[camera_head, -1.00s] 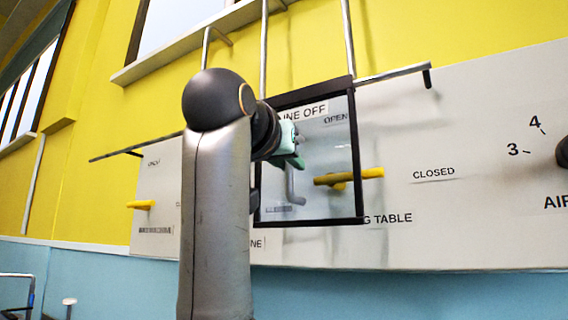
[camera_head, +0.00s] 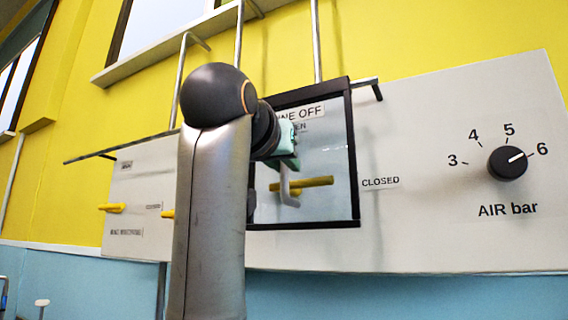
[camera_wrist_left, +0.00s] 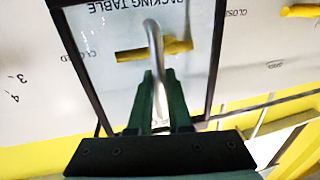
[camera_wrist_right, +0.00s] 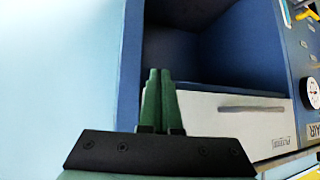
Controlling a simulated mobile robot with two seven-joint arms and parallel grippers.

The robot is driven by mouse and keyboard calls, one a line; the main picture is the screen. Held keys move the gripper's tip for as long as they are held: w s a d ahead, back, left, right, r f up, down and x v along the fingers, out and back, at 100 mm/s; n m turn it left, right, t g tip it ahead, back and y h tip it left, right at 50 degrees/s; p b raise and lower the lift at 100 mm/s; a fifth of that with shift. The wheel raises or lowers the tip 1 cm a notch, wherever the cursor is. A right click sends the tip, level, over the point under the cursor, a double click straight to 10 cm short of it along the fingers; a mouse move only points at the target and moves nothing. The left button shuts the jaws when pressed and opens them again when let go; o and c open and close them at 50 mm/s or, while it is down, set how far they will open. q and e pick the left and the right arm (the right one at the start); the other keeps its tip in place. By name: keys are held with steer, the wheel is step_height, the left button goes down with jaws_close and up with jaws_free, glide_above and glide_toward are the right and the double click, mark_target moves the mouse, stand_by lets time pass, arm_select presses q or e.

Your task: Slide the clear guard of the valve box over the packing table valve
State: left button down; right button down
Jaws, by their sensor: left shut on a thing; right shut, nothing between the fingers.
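The clear guard (camera_head: 352,150) is a see-through pane in a black frame with a "LINE OFF" label at its top. It hangs from a metal rail (camera_head: 100,153). The yellow packing table valve handle (camera_head: 318,182) lies level behind the pane, and it also shows through the pane in the left wrist view (camera_wrist_left: 130,56). My left gripper (camera_head: 287,160) is shut on the guard's grey bent handle (camera_wrist_left: 153,42); my arm hides part of the guard's left side. My right gripper (camera_wrist_right: 160,75) is shut and empty, seen only in the right wrist view.
An air knob (camera_head: 508,162) sits at the panel's right. Other yellow valve handles (camera_head: 112,208) are at its left. Pipes (camera_head: 318,45) run down the yellow wall. The right wrist view shows a blue open-fronted cabinet (camera_wrist_right: 210,45) with a pale drawer front (camera_wrist_right: 235,125).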

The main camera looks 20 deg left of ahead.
arm_select(q)
steer(key=c, duration=0.8)
jaws_free()
steer(key=shift+c, duration=0.2)
steer(key=shift+s, duration=0.15)
steer(key=s+d+b, duration=0.1)
steer(key=s+b, duration=0.3)
steer(key=s, duration=0.8)
steer(key=shift+d, duration=0.2)
steer(key=shift+s, duration=0.1)
